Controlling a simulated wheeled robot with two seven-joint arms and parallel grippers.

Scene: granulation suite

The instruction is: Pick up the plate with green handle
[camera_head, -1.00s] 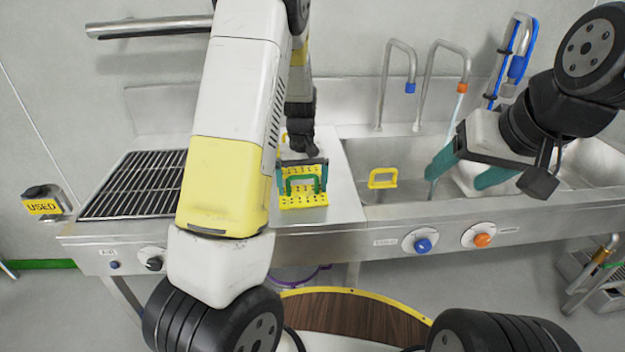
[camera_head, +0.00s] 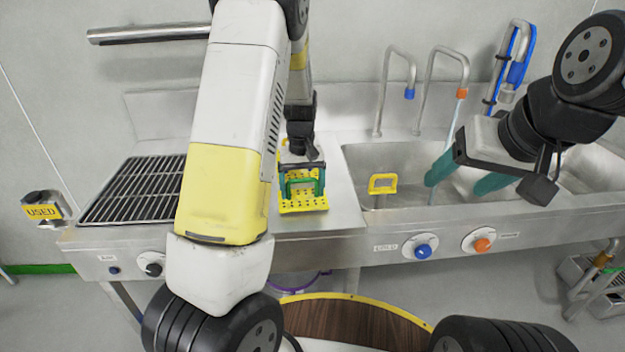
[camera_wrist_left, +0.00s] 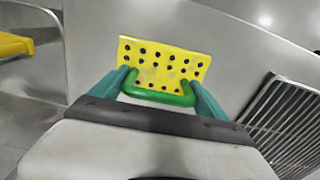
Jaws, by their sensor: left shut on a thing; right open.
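The yellow perforated plate (camera_head: 303,207) with a green handle (camera_head: 300,186) is on the steel counter left of the sink in the head view. In the left wrist view the plate (camera_wrist_left: 165,62) shows its dark holes, and the green handle (camera_wrist_left: 158,97) lies between the teal fingers. My left gripper (camera_wrist_left: 160,90) is shut on the green handle; in the head view it (camera_head: 301,178) reaches the plate from behind. Whether the plate is clear of the counter I cannot tell. My right gripper (camera_head: 470,175) is open and empty over the sink.
Two taps (camera_head: 409,92) (camera_head: 462,93) stand behind. A black drain grid (camera_head: 135,190) and a USED sign (camera_head: 43,212) are at left. Blue and orange knobs (camera_head: 423,251) line the front.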

